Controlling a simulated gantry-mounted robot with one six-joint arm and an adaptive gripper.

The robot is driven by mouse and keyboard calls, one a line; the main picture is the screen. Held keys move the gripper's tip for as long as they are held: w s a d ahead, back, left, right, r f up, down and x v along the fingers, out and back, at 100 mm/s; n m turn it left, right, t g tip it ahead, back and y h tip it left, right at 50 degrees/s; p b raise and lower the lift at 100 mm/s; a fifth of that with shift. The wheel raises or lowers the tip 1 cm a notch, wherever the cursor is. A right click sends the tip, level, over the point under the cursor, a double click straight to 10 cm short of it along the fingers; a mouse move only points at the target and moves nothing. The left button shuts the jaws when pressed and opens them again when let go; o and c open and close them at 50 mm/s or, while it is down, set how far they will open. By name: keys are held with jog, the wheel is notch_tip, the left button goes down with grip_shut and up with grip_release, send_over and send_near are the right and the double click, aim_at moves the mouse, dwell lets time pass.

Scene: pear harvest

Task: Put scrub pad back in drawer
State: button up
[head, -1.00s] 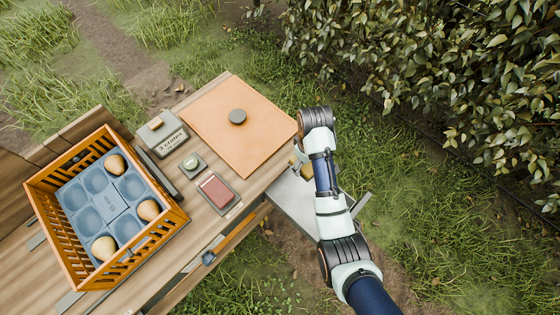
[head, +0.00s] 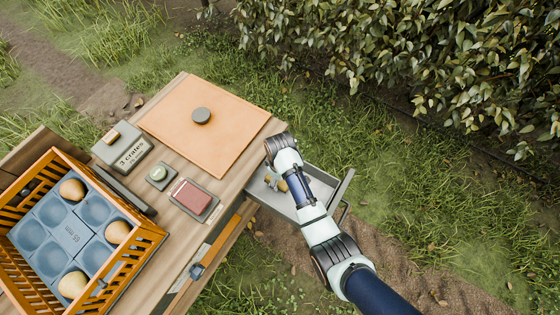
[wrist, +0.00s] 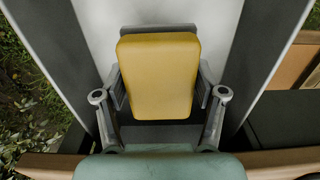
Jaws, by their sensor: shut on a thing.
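The scrub pad (wrist: 158,76) is a yellow rounded block in the wrist view. My gripper (head: 274,183) is shut on it, with one finger on each side. The open drawer (head: 262,210) sticks out from the bench's right side in the head view. Its pale floor (wrist: 105,22) and dark side walls show behind the pad in the wrist view. The pad is over the drawer's inside; I cannot tell whether it touches the floor. My arm hides part of the drawer and most of the pad in the head view.
The wooden bench carries an orange mat (head: 215,140) with a dark knob, a grey "3 crates" box (head: 122,148), a red block on a grey tray (head: 193,198) and an orange crate (head: 139,257) with several pears. A hedge (head: 420,60) stands at upper right.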

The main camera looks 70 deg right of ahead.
notch_tip(320, 180, down, 4)
jog(key=shift+f+b, duration=0.2)
jog(key=shift+b, duration=0.75)
jog(key=shift+r, duration=0.15)
jog(key=o, duration=1.1)
notch_tip(320, 180, up, 12)
jog(key=p, duration=0.4)
jog(key=shift+p, duration=0.35)
